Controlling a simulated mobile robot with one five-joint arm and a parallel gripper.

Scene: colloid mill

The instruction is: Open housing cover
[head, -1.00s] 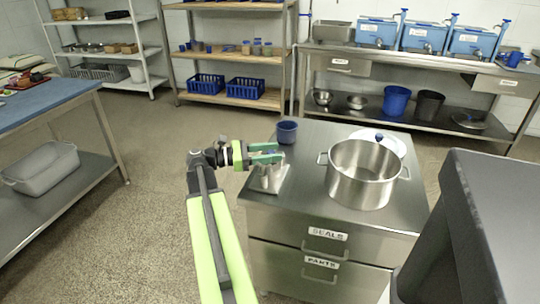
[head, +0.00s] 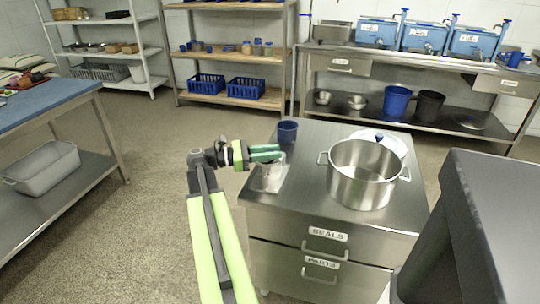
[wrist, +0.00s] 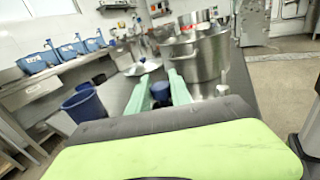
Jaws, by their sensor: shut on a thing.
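The small steel housing (head: 267,178) stands on a flat metal plate on the left part of the steel cabinet top. My gripper (head: 274,152) is at its top, reaching in from the left with its green fingers level. In the wrist view the fingers of my gripper (wrist: 164,100) are shut on a small blue knob (wrist: 159,97), taken to be the cover's knob. The cover itself is mostly hidden by the fingers and the wrist. I cannot tell whether the cover is seated or lifted.
A blue cup (head: 287,132) stands just behind the housing. A large steel pot (head: 362,178) stands to the right, with a white round lid (head: 392,143) with a blue knob behind it. A blue-topped table (head: 45,100) is at the left. The floor between is clear.

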